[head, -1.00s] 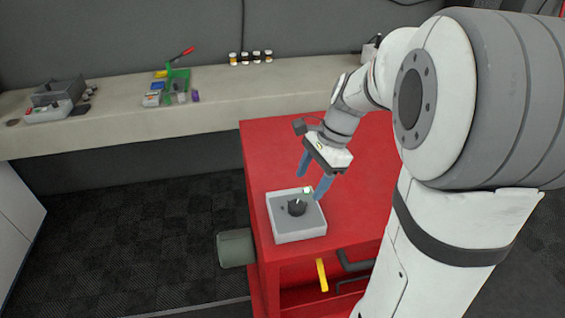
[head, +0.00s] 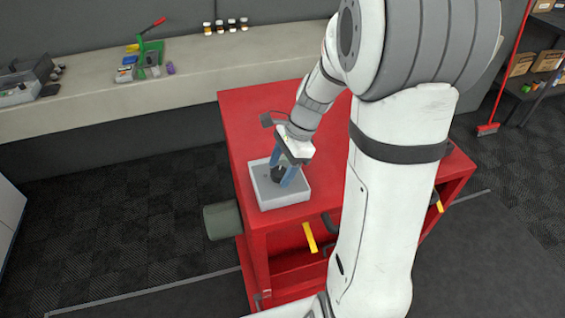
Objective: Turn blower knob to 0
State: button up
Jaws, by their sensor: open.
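The blower control box (head: 266,192) is a light grey box on the near left corner of the red cabinet top. Its black knob (head: 277,175) is on the box's upper face and is partly hidden by my gripper. My gripper (head: 282,176) has two blue fingers, points down and stands at the knob, one finger on each side of it in this view. The fingers are apart. I cannot tell whether they touch the knob. The knob's pointer and any scale marks are not readable.
The red cabinet (head: 240,118) has open shelves in front with a yellow handle (head: 310,237). A grey-green cylinder (head: 221,221) sticks out at its left. A long bench (head: 100,108) behind carries small bottles (head: 226,26) and tools. A red broom (head: 489,128) stands at right.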

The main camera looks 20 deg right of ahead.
jog(key=c, duration=1)
jog(key=n, duration=0.2)
jog(key=n+g+p, duration=0.1)
jog(key=n, duration=0.1)
jog(key=shift+w+r+g+h, duration=0.1)
jog(key=shift+g+h, duration=0.2)
jog(key=n, duration=0.2)
jog(key=n+g+h+p, duration=0.1)
jog(key=n, duration=0.2)
jog(key=shift+w+a+g, duration=0.15)
jog(key=shift+g, duration=0.15)
jog(key=n+h, duration=0.1)
jog(key=n, duration=0.1)
jog(key=n+p, duration=0.1)
jog(key=n, duration=0.2)
jog(key=shift+a+g+h, duration=0.1)
jog(key=shift+g+h, duration=0.3)
jog(key=shift+a+n+h, duration=0.1)
jog(key=shift+n+h, duration=0.8)
jog(key=shift+n, duration=1.3)
